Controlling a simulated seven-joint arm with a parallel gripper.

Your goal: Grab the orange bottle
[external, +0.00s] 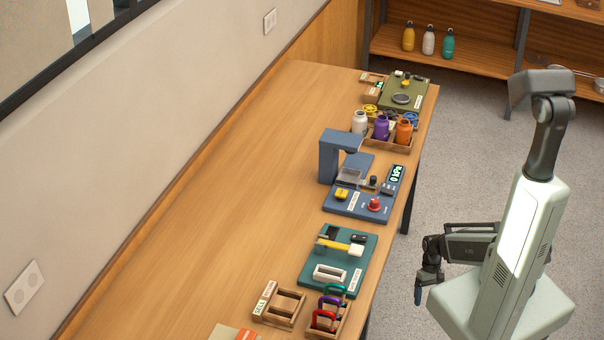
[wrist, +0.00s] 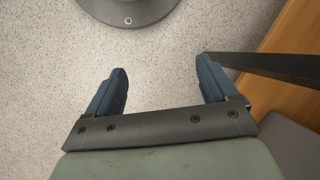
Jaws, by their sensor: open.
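The orange bottle (external: 404,131) stands upright at the right end of a wooden tray (external: 402,146) on the far part of the long table. A purple bottle (external: 381,127) stands left of it, and a white bottle (external: 359,122) stands left of the purple one. My gripper (external: 418,296) hangs low beside the table's right side, over the floor, well away from the bottles. In the wrist view my gripper (wrist: 162,85) is open, with nothing between its fingers. The wrist view shows no bottle.
A blue press-like device (external: 340,155) and a teal board (external: 366,262) stand on the table nearer than the bottles. A green board (external: 418,92) lies behind them. A shelf holds a yellow (external: 408,38), a white and a teal bottle. The table's left part is clear.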

